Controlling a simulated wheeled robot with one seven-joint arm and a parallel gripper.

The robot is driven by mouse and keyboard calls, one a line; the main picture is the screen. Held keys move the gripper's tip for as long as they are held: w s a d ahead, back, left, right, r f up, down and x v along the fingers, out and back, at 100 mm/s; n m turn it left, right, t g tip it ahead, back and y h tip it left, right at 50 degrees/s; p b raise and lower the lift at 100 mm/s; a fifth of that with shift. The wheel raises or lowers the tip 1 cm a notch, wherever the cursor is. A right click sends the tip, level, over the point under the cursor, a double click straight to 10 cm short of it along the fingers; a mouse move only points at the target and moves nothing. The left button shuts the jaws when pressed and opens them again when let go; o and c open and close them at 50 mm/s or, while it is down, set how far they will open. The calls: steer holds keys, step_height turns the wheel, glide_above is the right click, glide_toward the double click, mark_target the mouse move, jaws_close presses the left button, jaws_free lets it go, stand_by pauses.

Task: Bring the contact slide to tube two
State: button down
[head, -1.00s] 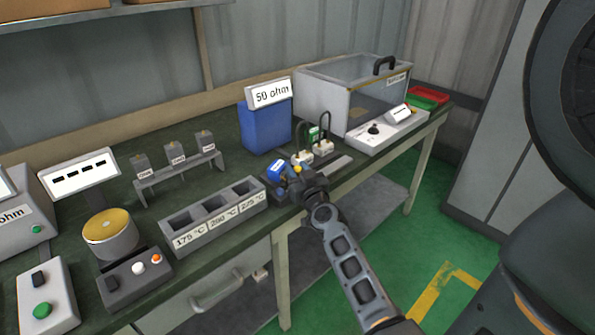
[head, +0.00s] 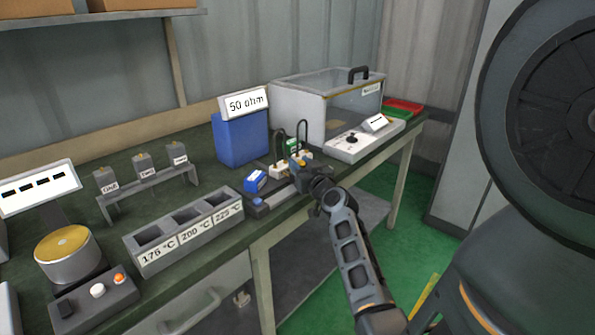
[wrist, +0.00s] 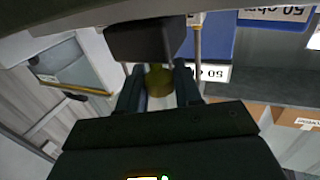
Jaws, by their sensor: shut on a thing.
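The contact slide, a dark block (wrist: 145,42) with a yellow knob (wrist: 158,80), is at my gripper in the wrist view. My gripper (wrist: 158,92) is shut on the knob, one finger on each side. In the head view, my gripper (head: 309,181) is at the bench's front edge, by the right part of a low rail (head: 272,198); the yellow knob (head: 302,161) shows just beyond it. Behind the slide stand two pale fittings with black cables, a left one (head: 280,169) and a right one partly hidden by the slide. No tube number is readable.
A blue block (head: 255,181) stands near the rail's left end. A blue 50 ohm box (head: 240,138) and a clear-fronted case (head: 325,105) stand behind. A white control box (head: 350,143) is to the right, a three-slot temperature holder (head: 187,231) to the left.

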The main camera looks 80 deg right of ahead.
steer(key=c, duration=0.8)
jaws_free()
steer(key=shift+c, duration=0.2)
steer(key=b+v, duration=0.1)
steer(key=v, duration=0.6)
steer(key=shift+s+a, duration=0.2)
steer(key=shift+a, duration=0.1)
